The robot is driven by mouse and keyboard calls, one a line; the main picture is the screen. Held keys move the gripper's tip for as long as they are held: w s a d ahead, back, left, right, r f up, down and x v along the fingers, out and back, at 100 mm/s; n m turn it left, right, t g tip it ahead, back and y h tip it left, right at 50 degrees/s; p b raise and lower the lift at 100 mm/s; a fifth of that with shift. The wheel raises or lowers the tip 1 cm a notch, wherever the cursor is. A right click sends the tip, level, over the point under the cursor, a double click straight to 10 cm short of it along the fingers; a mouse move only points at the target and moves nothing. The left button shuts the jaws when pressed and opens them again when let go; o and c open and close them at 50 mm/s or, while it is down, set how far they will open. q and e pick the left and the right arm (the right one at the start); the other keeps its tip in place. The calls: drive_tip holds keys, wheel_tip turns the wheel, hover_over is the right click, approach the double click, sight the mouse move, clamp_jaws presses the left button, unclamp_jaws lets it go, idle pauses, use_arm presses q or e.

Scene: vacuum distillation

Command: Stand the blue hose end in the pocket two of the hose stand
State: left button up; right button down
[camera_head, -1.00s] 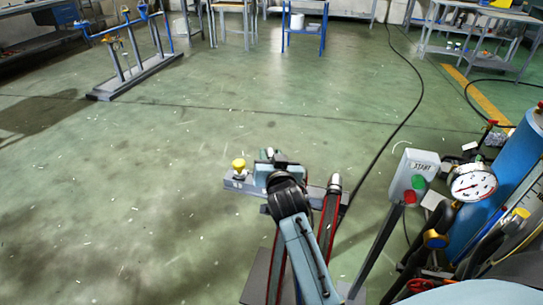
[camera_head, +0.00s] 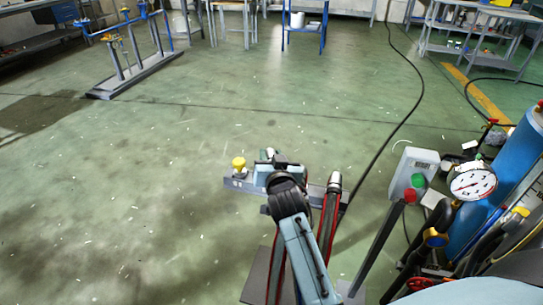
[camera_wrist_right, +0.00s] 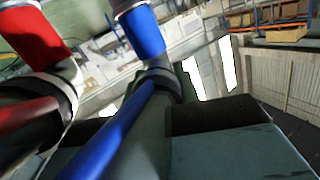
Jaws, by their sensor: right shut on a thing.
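In the head view my right gripper (camera_head: 279,167) is at the middle, partly hidden by its own wrist, over a low grey bar (camera_head: 236,183) that looks like the hose stand. Its pockets cannot be made out. In the right wrist view the blue hose end (camera_wrist_right: 147,38), with a blue band and metal tip, is beside the dark gripper fingers (camera_wrist_right: 205,112); my right gripper is shut on it. A red-banded hose end (camera_wrist_right: 32,38) is left of it. In the head view a metal-tipped hose end (camera_head: 334,184) is at the bar's right end. My left gripper is out of view.
A yellow knob (camera_head: 239,164) is at the bar's left end. On the right are a box with green and red buttons (camera_head: 411,174), a gauge (camera_head: 473,183) and a blue cylinder (camera_head: 517,160). A black cable (camera_head: 402,123) crosses the floor. Open floor lies to the left.

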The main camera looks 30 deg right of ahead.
use_arm(q)
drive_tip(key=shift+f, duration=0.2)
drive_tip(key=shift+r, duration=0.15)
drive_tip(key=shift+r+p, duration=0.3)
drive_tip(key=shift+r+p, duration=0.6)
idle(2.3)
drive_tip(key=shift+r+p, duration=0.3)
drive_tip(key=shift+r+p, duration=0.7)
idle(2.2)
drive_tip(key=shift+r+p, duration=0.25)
drive_tip(key=shift+p, duration=0.05)
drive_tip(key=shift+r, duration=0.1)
idle(0.9)
